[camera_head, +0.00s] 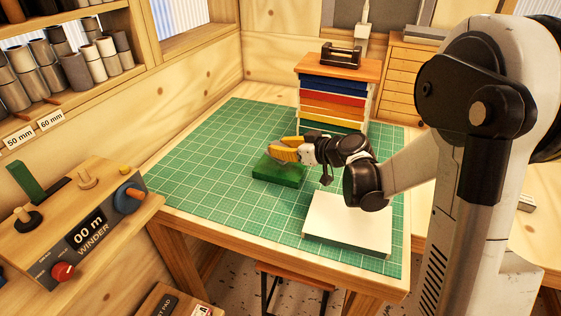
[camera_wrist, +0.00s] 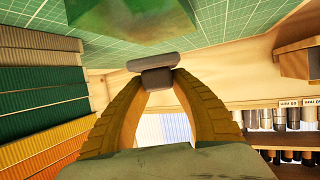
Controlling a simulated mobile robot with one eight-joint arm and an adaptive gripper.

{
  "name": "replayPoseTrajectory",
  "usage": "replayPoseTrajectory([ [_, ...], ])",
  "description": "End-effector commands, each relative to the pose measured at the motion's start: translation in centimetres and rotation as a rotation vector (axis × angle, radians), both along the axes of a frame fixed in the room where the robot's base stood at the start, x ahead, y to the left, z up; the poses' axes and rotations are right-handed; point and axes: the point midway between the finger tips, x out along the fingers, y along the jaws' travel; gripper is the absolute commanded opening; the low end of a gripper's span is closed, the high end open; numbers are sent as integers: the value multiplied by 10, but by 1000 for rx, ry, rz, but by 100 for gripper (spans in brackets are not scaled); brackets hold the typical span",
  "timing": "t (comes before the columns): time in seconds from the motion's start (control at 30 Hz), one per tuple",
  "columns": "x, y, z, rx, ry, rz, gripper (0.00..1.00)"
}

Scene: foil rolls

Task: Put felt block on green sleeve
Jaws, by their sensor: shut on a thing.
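The green sleeve (camera_head: 281,172) lies on the green cutting mat, near the middle of the bench. A green shape at the top of the wrist view (camera_wrist: 130,14) looks like the same sleeve. My gripper (camera_head: 273,150) has yellow fingers and is over the sleeve in the head view. In the wrist view its fingertips (camera_wrist: 158,78) are shut on a small grey block, which looks like the felt block (camera_wrist: 153,61). The block is too small to make out in the head view. Whether it touches the sleeve cannot be told.
A white board (camera_head: 348,222) lies at the front right of the mat (camera_head: 190,170). A stack of coloured sleeves under a wooden top (camera_head: 338,66) stands at the back. A winder (camera_head: 85,225) is at the left. The mat's left side is clear.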

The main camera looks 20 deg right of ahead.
Motion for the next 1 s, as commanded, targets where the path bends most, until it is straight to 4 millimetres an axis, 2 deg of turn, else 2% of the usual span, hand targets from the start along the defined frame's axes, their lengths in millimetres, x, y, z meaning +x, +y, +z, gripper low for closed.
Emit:
replayPoseTrajectory([
  [0.3,1,0,-41,0,0,-1,0],
  [0.67,0,0,-44,0,0,-1,0],
  [0.7,0,0,-43,0,0,-1,40],
  [0.73,0,0,-42,0,0,-1,47],
  [1.0,0,0,-42,0,0,-1,47],
])
